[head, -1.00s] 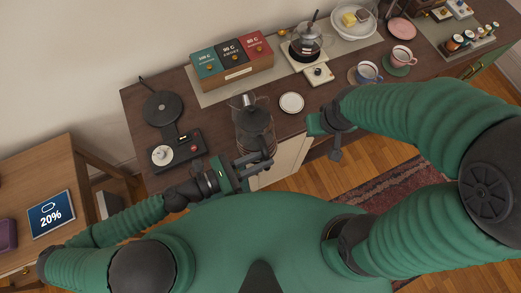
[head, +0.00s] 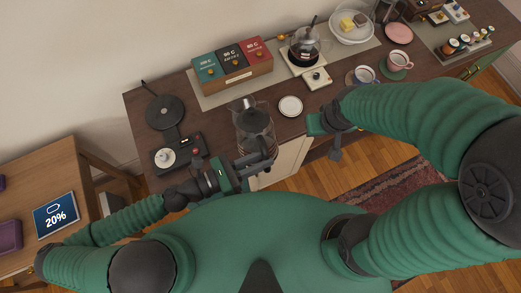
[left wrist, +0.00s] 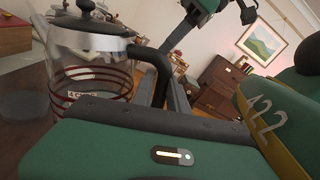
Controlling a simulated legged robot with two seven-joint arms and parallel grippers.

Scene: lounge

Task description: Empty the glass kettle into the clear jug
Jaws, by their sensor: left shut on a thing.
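The glass kettle (head: 252,124) stands upright at the counter's front edge in the head view, with clear walls and a dark lid. The left wrist view shows the kettle (left wrist: 92,65) close up, with a black lid and knob, red bands and a black handle. My left gripper (head: 262,160) is shut on its handle. I cannot tell whether its base touches the counter. A glass vessel (head: 304,49) with a dark lower part stands on a pale base at the back; it may be the clear jug. My right gripper (head: 327,126) is right of the kettle; its jaws are unclear.
A white saucer (head: 290,106) lies right of the kettle. A black round plate (head: 164,112) and a control box (head: 178,154) are to its left. A box of tea packets (head: 233,65) stands behind. Cups (head: 363,75) are further right.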

